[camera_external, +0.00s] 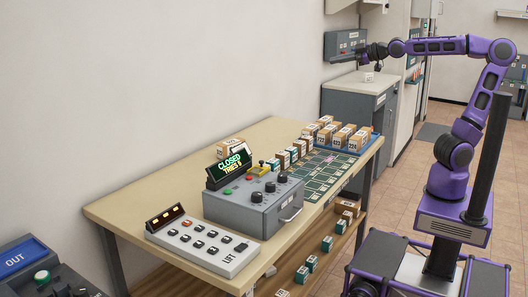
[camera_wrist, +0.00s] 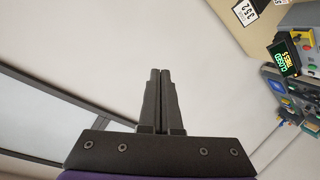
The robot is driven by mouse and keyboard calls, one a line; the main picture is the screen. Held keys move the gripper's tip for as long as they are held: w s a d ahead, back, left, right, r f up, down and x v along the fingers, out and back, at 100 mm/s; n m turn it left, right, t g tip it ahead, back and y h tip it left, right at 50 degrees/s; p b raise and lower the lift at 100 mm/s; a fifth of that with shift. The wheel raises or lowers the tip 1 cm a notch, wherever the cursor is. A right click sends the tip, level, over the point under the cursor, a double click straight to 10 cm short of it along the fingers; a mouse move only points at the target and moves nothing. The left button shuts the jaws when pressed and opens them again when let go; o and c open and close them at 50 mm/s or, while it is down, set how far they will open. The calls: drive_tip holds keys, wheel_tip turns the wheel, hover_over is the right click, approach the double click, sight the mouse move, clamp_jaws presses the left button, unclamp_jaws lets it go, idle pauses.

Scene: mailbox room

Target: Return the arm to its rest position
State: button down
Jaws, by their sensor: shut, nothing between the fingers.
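My purple arm is stretched out to the left in the external view, well above the floor. My gripper (camera_external: 364,55) is at its far end, in front of a grey wall-mounted box (camera_external: 345,44) and above a grey cabinet (camera_external: 362,95). Whether it touches the box cannot be told. In the wrist view my gripper (camera_wrist: 160,77) shows two dark fingers pressed together with nothing between them. A pale wall fills most of that view behind the fingers.
A long table (camera_external: 133,200) holds a grey control box (camera_external: 250,207) with a "CLOSED" display, a white button panel (camera_external: 202,241), a green mat (camera_external: 308,198) and several labelled boxes. A small white block (camera_external: 369,77) sits on the cabinet. Open tiled floor (camera_external: 402,190) lies between the table and my base.

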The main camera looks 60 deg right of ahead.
drive_tip(key=s+a+f+m+g+h, duration=0.1)
drive_tip(key=s+a+f+m+g, duration=0.2)
drive_tip(key=s+f, duration=0.6)
drive_tip(key=s+a+f+m+g, duration=0.3)
drive_tip(key=s+f+m+g, duration=0.2)
drive_tip(key=s, duration=0.8)
wheel_tip(320, 180, down, 4)
drive_tip(key=shift+s+r+g+h+p, duration=0.1)
drive_tip(key=shift+s+g+h+p, duration=0.2)
drive_tip(key=shift+s+g+h, duration=0.15)
drive_tip(key=shift+w, duration=0.1)
wheel_tip(320, 180, up, 5)
drive_tip(key=p, duration=0.5)
wheel_tip(320, 180, down, 13)
drive_tip(key=b, duration=1.3)
wheel_tip(320, 180, up, 12)
drive_tip(key=p, duration=1.2)
drive_tip(key=shift+r, duration=0.2)
